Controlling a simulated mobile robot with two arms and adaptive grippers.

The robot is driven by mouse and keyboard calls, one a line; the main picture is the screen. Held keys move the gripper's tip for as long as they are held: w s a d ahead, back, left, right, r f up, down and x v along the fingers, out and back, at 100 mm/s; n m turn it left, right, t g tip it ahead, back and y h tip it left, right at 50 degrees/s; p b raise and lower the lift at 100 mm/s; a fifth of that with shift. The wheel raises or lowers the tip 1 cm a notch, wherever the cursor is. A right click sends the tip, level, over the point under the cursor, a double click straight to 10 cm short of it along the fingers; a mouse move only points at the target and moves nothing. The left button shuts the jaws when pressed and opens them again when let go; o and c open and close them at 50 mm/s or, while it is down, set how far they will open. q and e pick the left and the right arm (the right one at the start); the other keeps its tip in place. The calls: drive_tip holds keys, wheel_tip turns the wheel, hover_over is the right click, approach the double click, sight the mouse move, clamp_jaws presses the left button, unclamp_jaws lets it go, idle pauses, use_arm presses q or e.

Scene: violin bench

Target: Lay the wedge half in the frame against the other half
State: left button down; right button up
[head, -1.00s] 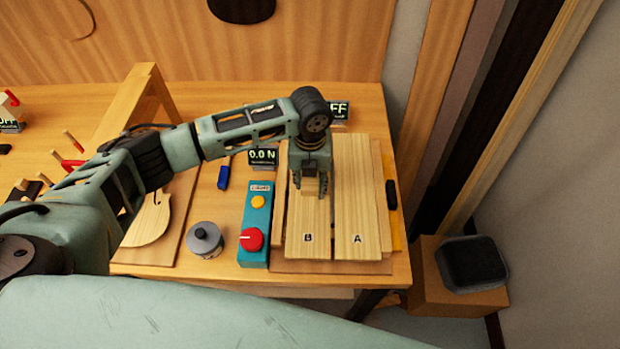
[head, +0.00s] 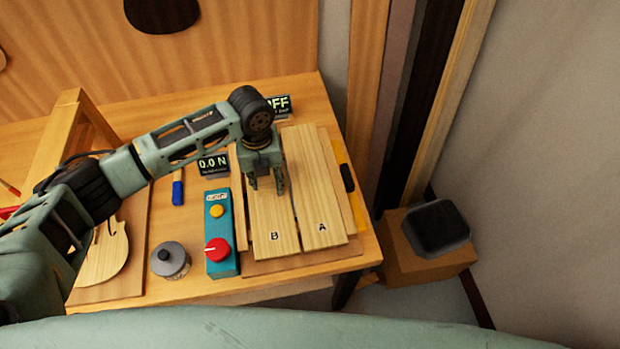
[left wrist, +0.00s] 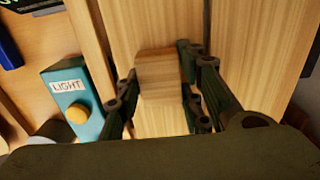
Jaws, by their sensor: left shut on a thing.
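Wedge half B (head: 273,222), a pale wooden board, lies in the frame (head: 308,258) on the bench. Wedge half A (head: 316,190) lies along its right side, with a thin dark line between them. My left gripper (head: 267,190) is over B, pointing down. In the left wrist view its fingers (left wrist: 160,90) are shut on the small wooden block (left wrist: 159,72) on top of B. B lies flat; I cannot tell whether its edge touches A. My right gripper is not in view.
A teal switch box (head: 220,240) with yellow and red knobs stands close left of the frame. A grey pot (head: 170,261), a blue marker (head: 178,190) and a 0.0 N display (head: 213,165) are near. A violin plate (head: 105,255) lies further left.

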use_arm(q)
drive_tip(key=shift+w+d+r, duration=0.1)
drive_tip(key=shift+w+d, duration=0.05)
drive_tip(key=shift+d, duration=0.45)
idle(0.8)
drive_tip(key=c, duration=1.1)
unclamp_jaws()
drive_tip(key=shift+d, duration=0.1)
wheel_tip(320, 180, up, 12)
